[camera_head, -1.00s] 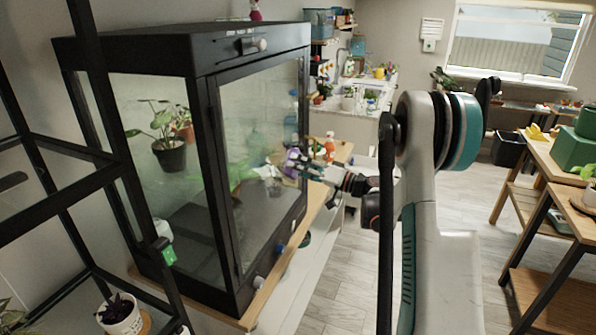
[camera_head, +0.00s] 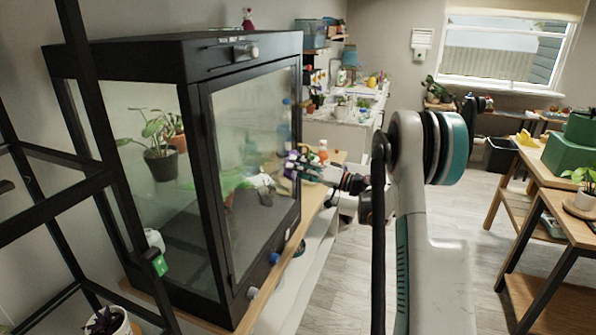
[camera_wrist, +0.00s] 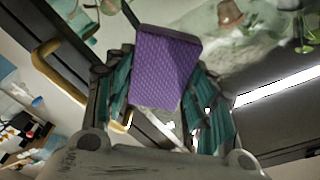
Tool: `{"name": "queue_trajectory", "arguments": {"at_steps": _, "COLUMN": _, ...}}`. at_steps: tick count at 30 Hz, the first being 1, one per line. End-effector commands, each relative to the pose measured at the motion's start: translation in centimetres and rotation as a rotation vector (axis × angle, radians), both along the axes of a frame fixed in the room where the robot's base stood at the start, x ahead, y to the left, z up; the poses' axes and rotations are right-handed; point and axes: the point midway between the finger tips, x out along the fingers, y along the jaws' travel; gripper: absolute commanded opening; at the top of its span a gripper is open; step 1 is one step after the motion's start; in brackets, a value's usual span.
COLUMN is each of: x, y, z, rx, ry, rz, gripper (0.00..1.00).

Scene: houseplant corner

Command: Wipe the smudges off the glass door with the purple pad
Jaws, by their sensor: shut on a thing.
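The purple pad (camera_wrist: 165,65) is held between the fingers of my gripper (camera_wrist: 165,95) in the wrist view, its textured face toward the camera. In the head view my gripper (camera_head: 296,167) is at the right part of the glass door (camera_head: 245,150), with a little of the purple pad (camera_head: 290,160) showing. I cannot tell whether the pad touches the glass. The door is shut in the black cabinet's front. Hazy pale patches show on the glass, and I cannot separate smudges from reflections.
The black cabinet (camera_head: 160,52) stands on a wooden-topped bench (camera_head: 255,305) and holds a potted plant (camera_head: 160,150). A black shelf frame (camera_head: 95,130) is close on the left. Bottles (camera_head: 322,152) stand beyond the door's right edge. The floor (camera_head: 335,285) on the right is open.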

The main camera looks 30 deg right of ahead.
Motion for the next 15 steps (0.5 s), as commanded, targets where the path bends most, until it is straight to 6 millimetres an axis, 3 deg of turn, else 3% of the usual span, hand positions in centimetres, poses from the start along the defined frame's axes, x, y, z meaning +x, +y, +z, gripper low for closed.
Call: {"name": "queue_trajectory", "arguments": {"at_steps": 15, "x": -1.9, "y": 2.9, "z": 0.0, "rx": 0.000, "ry": 0.000, "rz": 0.000, "gripper": 0.32}}
